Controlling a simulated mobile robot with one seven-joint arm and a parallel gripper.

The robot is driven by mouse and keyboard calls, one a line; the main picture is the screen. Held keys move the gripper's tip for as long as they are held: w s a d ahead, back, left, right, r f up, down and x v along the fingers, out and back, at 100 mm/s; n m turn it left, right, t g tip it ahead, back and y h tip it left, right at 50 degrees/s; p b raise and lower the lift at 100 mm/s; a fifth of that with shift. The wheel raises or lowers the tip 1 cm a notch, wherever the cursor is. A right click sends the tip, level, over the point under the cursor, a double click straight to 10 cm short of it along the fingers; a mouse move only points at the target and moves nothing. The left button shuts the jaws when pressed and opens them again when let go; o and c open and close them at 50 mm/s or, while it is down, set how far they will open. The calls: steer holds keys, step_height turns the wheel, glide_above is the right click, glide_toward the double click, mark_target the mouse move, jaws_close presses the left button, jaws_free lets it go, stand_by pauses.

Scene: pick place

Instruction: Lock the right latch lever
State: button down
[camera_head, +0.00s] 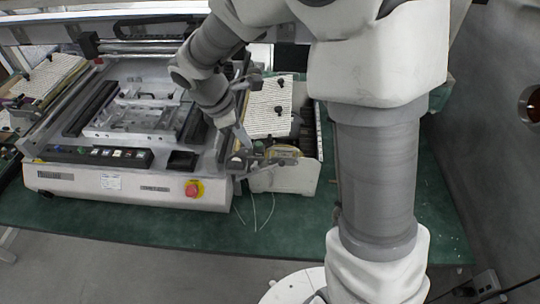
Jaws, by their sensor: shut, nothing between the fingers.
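My gripper (242,138) is at the right side of the grey machine (75,182), pointing down, with its fingers shut and empty. Its tips are close to a small metal mechanism (236,163) at the machine's front right corner. The right latch lever cannot be made out clearly; it may be part of this mechanism or hidden by my gripper. Whether the fingers touch anything there cannot be told.
A red emergency stop button (192,189) on a yellow base sits on the machine's front, left of my gripper. A light box-like unit (292,178) with a perforated white panel (270,105) stands to the right. The green table (130,222) is clear in front, apart from thin white cables.

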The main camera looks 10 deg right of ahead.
glide_toward(277, 165)
step_height(277, 165, down, 3)
steer(key=a, duration=0.2)
steer(key=d, duration=0.1)
steer(key=d+f, duration=0.2)
steer(key=d, duration=0.1)
steer(key=shift+w+f, duration=0.25)
steer(key=shift+w, duration=0.05)
steer(key=s+d+f+y+b, duration=0.1)
steer(key=d+f+b, duration=0.3)
steer(key=f, duration=0.4)
steer(key=shift+s+d+f+t+y+b, duration=0.3)
steer(key=shift+s+d+f+t+y, duration=0.1)
steer(key=shift+y, duration=0.5)
steer(key=shift+f, duration=0.1)
